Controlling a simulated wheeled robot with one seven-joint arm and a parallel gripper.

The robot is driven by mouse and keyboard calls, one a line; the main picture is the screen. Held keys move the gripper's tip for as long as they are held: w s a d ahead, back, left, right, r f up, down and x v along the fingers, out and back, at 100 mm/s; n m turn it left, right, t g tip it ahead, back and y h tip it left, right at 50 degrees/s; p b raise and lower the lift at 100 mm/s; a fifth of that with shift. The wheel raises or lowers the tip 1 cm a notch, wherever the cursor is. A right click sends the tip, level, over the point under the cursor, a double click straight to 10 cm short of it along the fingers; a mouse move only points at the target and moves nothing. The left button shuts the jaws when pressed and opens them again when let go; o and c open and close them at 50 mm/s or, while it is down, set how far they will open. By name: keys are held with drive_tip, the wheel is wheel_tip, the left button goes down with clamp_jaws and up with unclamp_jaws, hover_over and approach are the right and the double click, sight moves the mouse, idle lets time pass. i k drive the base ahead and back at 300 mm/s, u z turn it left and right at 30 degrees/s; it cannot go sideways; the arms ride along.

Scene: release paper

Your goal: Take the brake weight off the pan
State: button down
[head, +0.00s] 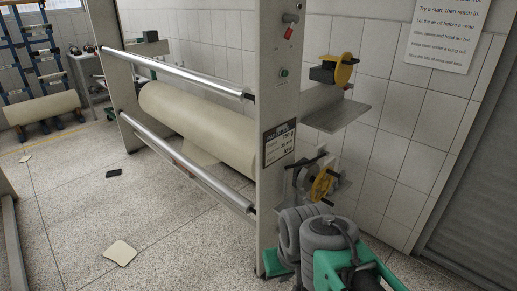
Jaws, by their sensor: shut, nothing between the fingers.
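I cannot single out the brake weight or its pan with certainty. Low on the right post of the roll stand, a grey disc (310,178) sits beside a yellow wheel (323,184) with black handles. Above it, a flat grey shelf (337,116) sticks out from the post. A yellow disc with a black block (343,68) shows just above that shelf. My grey and green arm parts fill the bottom right, below the yellow wheel. I make out no gripper fingers.
A cream paper roll (195,123) lies in the stand between two steel bars. A paper scrap (120,252) and a dark flat piece (114,173) lie on the speckled floor. A tiled wall stands close behind the post. Floor at left is mostly clear.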

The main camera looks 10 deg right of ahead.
sight(301, 195)
drive_tip(key=z, duration=1.8)
drive_tip(key=i, duration=1.85)
drive_tip(key=u, duration=4.4)
